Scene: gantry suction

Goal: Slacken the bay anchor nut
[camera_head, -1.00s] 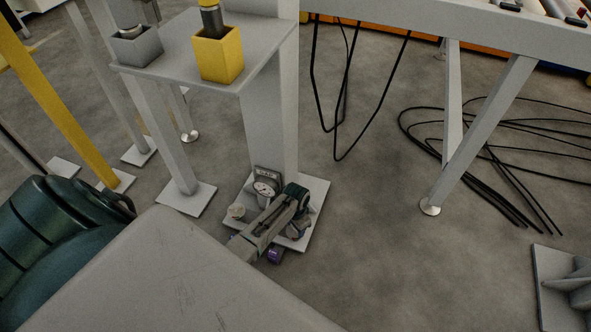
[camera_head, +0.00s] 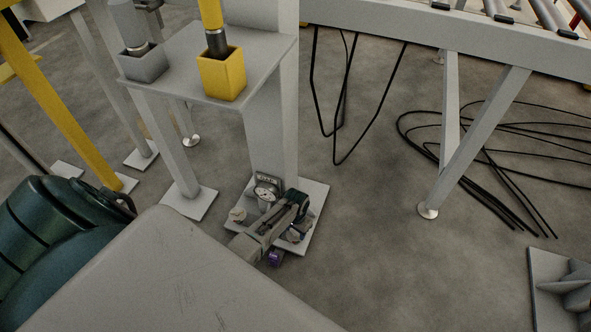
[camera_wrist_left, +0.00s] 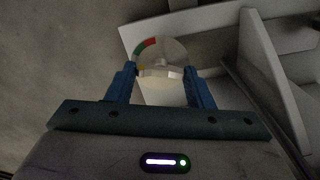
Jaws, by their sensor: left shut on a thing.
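The anchor nut (camera_wrist_left: 160,73) shows in the left wrist view as a pale metal piece under a round disc (camera_wrist_left: 162,50) with red and green marks on its rim. My left gripper (camera_wrist_left: 160,82) has a blue finger on each side of the nut and is shut on it. In the head view my left gripper (camera_head: 290,238) is low over the column's base plate (camera_head: 313,212); my arm hides its fingertips and the nut. My right gripper is not in view.
A grey column (camera_head: 270,130) rises from the plate and carries a shelf with a yellow socket (camera_head: 222,75) and a grey socket (camera_head: 143,65). Black cables (camera_head: 490,160) lie on the floor at right, beside a conveyor leg (camera_head: 480,145). Floor between is clear.

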